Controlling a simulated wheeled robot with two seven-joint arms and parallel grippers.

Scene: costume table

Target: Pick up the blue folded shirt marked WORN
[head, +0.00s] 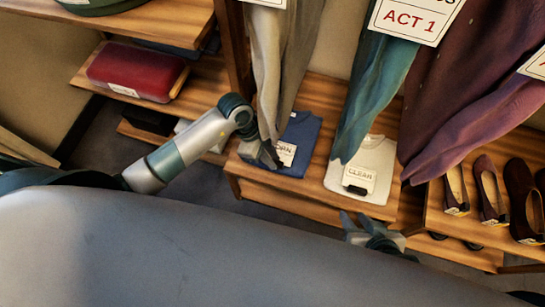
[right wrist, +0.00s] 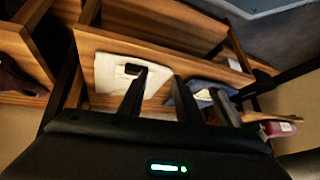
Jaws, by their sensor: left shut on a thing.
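The blue folded shirt (head: 301,133) with a white WORN tag (head: 284,153) lies on the wooden shelf in the head view, below the hanging beige garment. My left gripper (head: 270,157) is at the shirt's left front edge, next to the tag, and is shut on the shirt. Its fingers partly hide the tag and that edge. The blue shirt also shows in the right wrist view (right wrist: 207,88), partly behind the fingers. My right gripper (head: 362,226) is open and empty in front of the shelf, below the white shirt.
A white folded shirt (head: 375,153) marked CLEAN, with a black item on it, lies to the right. Hanging garments, including a teal one (head: 372,95), come down close above the shelf. Dark shoes (head: 488,195) stand at right. A red case (head: 137,70) is on the left shelf.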

